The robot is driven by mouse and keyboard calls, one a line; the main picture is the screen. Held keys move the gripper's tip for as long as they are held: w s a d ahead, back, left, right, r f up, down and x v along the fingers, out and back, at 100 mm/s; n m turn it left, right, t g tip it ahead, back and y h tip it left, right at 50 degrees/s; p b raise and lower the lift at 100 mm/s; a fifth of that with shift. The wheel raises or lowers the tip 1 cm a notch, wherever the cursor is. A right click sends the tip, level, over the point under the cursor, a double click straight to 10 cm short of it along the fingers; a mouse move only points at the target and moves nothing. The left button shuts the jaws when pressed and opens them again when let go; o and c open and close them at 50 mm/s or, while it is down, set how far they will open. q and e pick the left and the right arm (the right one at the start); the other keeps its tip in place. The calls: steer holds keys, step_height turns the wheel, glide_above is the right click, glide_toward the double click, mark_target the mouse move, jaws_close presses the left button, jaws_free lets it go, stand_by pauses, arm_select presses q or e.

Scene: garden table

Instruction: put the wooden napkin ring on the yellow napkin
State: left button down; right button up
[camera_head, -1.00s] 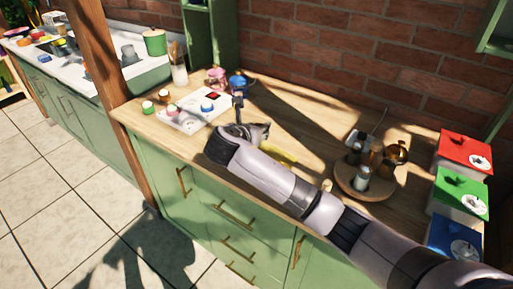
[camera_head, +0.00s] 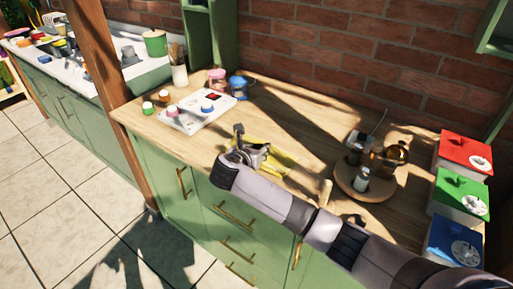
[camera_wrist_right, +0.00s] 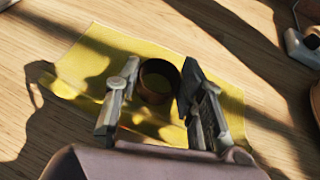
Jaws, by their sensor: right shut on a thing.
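The yellow napkin (camera_head: 277,160) lies flat on the wooden counter. It also shows in the right wrist view (camera_wrist_right: 85,65), spread under my gripper. The wooden napkin ring (camera_wrist_right: 158,82) is a dark brown band between the two fingers of my right gripper (camera_wrist_right: 159,74), over the napkin's middle. My right gripper (camera_head: 253,145) is shut on the ring. Whether the ring touches the cloth cannot be told. In the head view the ring is not clearly visible, and my arm covers the near part of the counter. My left gripper is not in view.
A round wooden tray (camera_head: 376,194) with jars and a brown pot stands right of the napkin. A white tray (camera_head: 190,122) with small cups lies left. A small wooden piece (camera_head: 325,192) stands near the front edge.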

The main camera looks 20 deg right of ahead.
steer(key=shift+s+f, duration=0.1)
steer(key=shift+f, duration=0.3)
steer(key=o, duration=0.7)
steer(key=shift+f, duration=0.2)
steer(key=shift+o, duration=0.2)
steer(key=shift+r, duration=0.1)
steer(key=shift+r, duration=0.25)
steer(key=v, duration=1.2)
steer(key=shift+r, duration=0.5)
